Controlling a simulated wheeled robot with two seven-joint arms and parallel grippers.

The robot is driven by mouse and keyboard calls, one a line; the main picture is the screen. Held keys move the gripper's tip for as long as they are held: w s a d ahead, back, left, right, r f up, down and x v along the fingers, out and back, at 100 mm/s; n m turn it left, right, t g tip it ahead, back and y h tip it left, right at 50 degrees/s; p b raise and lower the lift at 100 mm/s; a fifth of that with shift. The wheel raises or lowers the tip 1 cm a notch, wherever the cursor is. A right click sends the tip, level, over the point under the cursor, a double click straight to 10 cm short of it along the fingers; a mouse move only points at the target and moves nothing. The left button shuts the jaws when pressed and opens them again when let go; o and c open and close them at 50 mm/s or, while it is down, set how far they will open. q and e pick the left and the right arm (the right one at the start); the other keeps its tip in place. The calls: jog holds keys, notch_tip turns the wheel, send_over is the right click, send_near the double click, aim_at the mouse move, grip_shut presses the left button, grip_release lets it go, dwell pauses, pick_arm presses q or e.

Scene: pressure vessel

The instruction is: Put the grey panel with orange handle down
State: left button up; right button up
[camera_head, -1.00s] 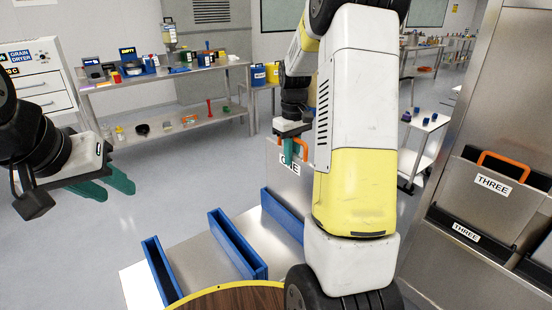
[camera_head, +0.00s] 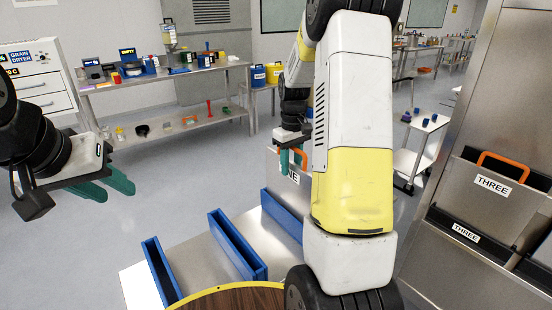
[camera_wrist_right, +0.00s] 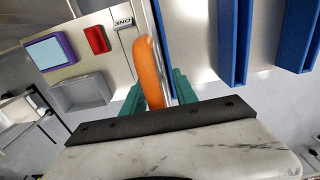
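The grey panel labelled ONE (camera_head: 283,182) hangs upright above the rearmost blue rail (camera_head: 282,215) on the metal table, partly hidden by my right arm. Its lower edge is behind or inside that rail; I cannot tell which. My right gripper (camera_head: 291,160) is at its top. In the right wrist view, the orange handle (camera_wrist_right: 149,72) lies between the green fingers, which appear closed around it. My left gripper (camera_head: 119,190) is open and empty, left of the table.
Two more blue rails (camera_head: 238,245) (camera_head: 160,272) stand on the table (camera_head: 195,255), with a round wooden top (camera_head: 240,299) in front. A bench with containers (camera_head: 165,80) is at the back left.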

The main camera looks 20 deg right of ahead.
notch_tip(320, 180, up, 11)
jog(key=shift+r, duration=0.1)
jog(key=shift+s+a+r, duration=0.1)
jog(key=shift+r, duration=0.55)
jog(key=s+a+r+m+t, duration=0.1)
jog(key=s+a+t, duration=0.1)
jog(key=s+a, duration=0.2)
jog(key=s+a+r+m+t+y, duration=0.1)
jog(key=s+a, duration=0.3)
jog(key=s, duration=0.7)
jog(key=s+a+r+m+t+y, duration=0.1)
jog(key=s+a+r+t, duration=0.1)
jog(key=s, duration=0.5)
jog(key=a+t, duration=0.1)
jog(key=a, duration=0.1)
jog(key=shift+s+a+r, duration=0.3)
jog(key=shift+s+r, duration=0.05)
jog(key=shift+s, duration=0.05)
